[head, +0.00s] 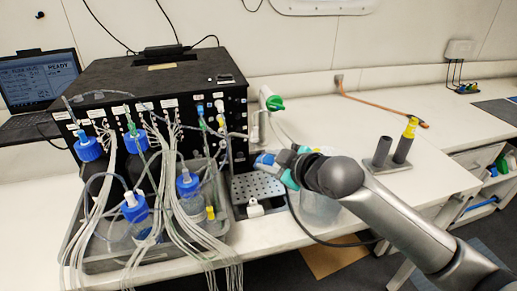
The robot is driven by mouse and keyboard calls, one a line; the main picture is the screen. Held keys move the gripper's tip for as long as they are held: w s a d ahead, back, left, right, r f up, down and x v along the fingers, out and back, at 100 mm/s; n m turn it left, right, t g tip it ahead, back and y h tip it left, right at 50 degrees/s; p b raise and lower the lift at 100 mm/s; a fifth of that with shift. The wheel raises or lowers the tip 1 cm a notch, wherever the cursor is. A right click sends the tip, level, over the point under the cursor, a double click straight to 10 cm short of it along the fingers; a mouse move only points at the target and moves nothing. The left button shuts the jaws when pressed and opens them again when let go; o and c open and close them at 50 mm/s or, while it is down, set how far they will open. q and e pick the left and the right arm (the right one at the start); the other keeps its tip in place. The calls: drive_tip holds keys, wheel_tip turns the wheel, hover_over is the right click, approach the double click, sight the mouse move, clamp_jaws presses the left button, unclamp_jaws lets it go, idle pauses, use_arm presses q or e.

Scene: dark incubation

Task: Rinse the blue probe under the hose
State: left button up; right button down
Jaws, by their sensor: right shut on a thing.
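My right gripper (284,167) comes in from the right and is shut on a blue-ended piece, which looks like the blue probe (264,159). It holds it in the air near the front right of the black box, above or in front of a perforated drip plate (258,184). The rest of the probe is hidden by the gripper. A white nozzle with a green part (273,103) stands behind the gripper, with a pale hose (283,130) running down from it. The probe appears apart from the nozzle. My left gripper is not in view.
A clear beaker (319,211) stands below my right wrist. A holder with two dark tubes (382,153) has a yellow-topped probe (410,128) in one. The black box (150,85), tubing and blue-capped bottles (136,208) crowd the left. An orange hose (375,104) crosses the back bench.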

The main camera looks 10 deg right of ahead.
drive_tip(key=s+r+p, duration=0.1)
drive_tip(key=s+p, duration=0.3)
drive_tip(key=s, duration=0.4)
drive_tip(key=shift+s+r, duration=0.25)
drive_tip(key=shift+s, duration=0.15)
drive_tip(key=shift+d, duration=0.1)
drive_tip(key=w+b, duration=0.1)
drive_tip(key=w+r+m+h+b, duration=0.1)
drive_tip(key=b, duration=0.1)
drive_tip(key=w+h+b, duration=0.1)
drive_tip(key=b, duration=0.1)
drive_tip(key=shift+w+r+m+t, duration=0.2)
drive_tip(key=shift+r+m+t, duration=0.1)
drive_tip(key=shift+r+t, duration=0.1)
drive_tip(key=shift+s+d+r+m+h+b, duration=0.1)
drive_tip(key=shift+r+m+h+b, duration=0.5)
drive_tip(key=shift+r+b, duration=0.8)
drive_tip(key=shift+d+r+m+h+b, duration=0.1)
drive_tip(key=shift+r+m+h+b, duration=0.65)
drive_tip(key=shift+b, duration=1)
